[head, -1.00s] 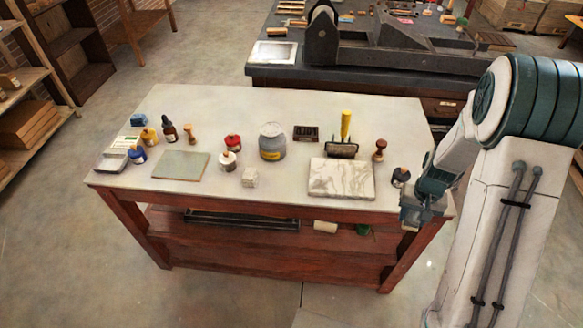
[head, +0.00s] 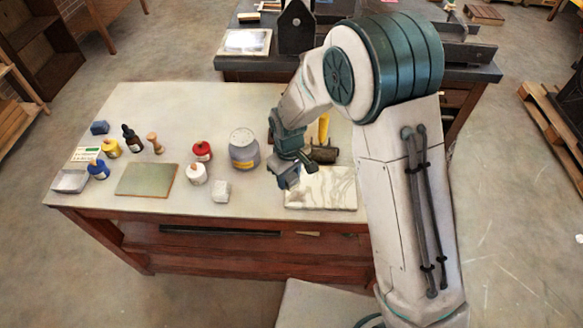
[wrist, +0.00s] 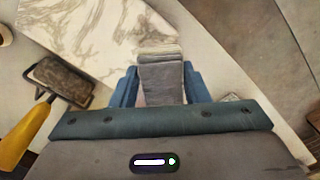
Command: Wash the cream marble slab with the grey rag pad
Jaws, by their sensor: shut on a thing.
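The cream marble slab (head: 322,192), pale with grey-brown veins, lies flat on the table's front right part in the head view. It fills the upper left of the wrist view (wrist: 95,32). My gripper (head: 287,178) is at the slab's left end in the head view, partly in front of it. Its blue fingers are shut on the grey rag pad (wrist: 161,78), a folded, layered grey strip. In the wrist view the pad's far end overlaps the slab's edge; I cannot tell whether they touch.
A roller with a yellow handle (head: 323,128) stands just behind the slab. A grey lidded jar (head: 244,149) and a white block (head: 221,191) stand to its left. Several small bottles and a green plate (head: 147,180) occupy the left side of the pale table (head: 150,98).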

